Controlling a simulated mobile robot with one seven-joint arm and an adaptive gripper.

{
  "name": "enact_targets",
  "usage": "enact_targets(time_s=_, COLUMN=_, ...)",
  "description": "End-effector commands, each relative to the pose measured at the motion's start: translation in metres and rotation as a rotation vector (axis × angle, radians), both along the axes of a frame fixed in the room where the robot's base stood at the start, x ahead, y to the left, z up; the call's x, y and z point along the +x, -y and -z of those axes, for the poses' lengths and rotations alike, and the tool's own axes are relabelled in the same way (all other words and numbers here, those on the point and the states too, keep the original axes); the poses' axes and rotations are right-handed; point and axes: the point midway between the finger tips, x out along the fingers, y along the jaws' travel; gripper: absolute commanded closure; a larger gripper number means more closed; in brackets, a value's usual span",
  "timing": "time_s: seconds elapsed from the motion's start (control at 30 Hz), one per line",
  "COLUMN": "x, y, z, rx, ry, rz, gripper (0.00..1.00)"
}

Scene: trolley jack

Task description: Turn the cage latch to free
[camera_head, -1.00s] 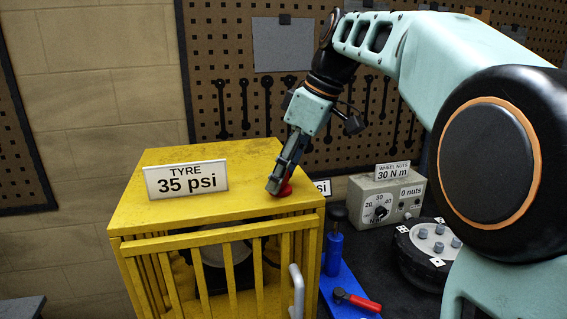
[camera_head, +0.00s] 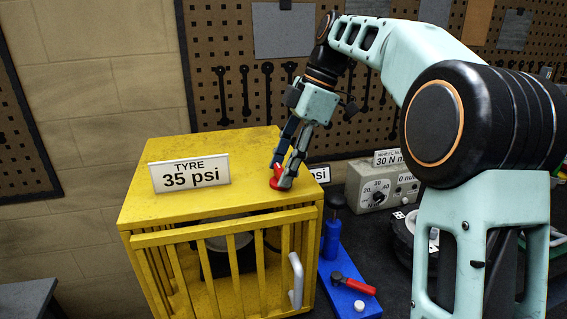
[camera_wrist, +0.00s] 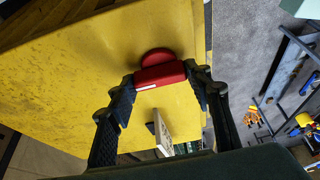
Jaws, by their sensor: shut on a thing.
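The yellow cage (camera_head: 200,208) stands with its barred door (camera_head: 215,270) facing me and a grey handle (camera_head: 296,280) on the door's right. The red cage latch (camera_head: 275,180) sits on the cage top near its right edge. My gripper (camera_head: 282,176) points down at it. In the wrist view, the red latch (camera_wrist: 160,75), with a white mark along it, lies between the two black fingers of my gripper (camera_wrist: 165,78), which are shut on it. The head view hides part of the latch behind the fingers.
The "TYRE 35 psi" sign (camera_head: 189,173) stands on the cage top left of my gripper. A blue base with a red lever (camera_head: 352,285) is right of the cage. The wheel-nuts box (camera_head: 377,190) stands behind it, before the pegboard (camera_head: 240,95).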

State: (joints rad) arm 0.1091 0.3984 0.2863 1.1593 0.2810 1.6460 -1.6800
Motion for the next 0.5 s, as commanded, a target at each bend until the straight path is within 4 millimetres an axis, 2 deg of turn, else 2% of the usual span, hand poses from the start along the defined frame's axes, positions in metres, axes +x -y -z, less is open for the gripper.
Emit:
enact_targets(time_s=0.47, x=0.0006, y=0.0, z=-0.0006, rx=0.0, ry=0.003, rz=-0.015, gripper=0.78)
enact_targets(time_s=0.5, x=0.0006, y=-0.0001, z=-0.0006, rx=0.0, ry=0.003, rz=-0.015, gripper=0.52)
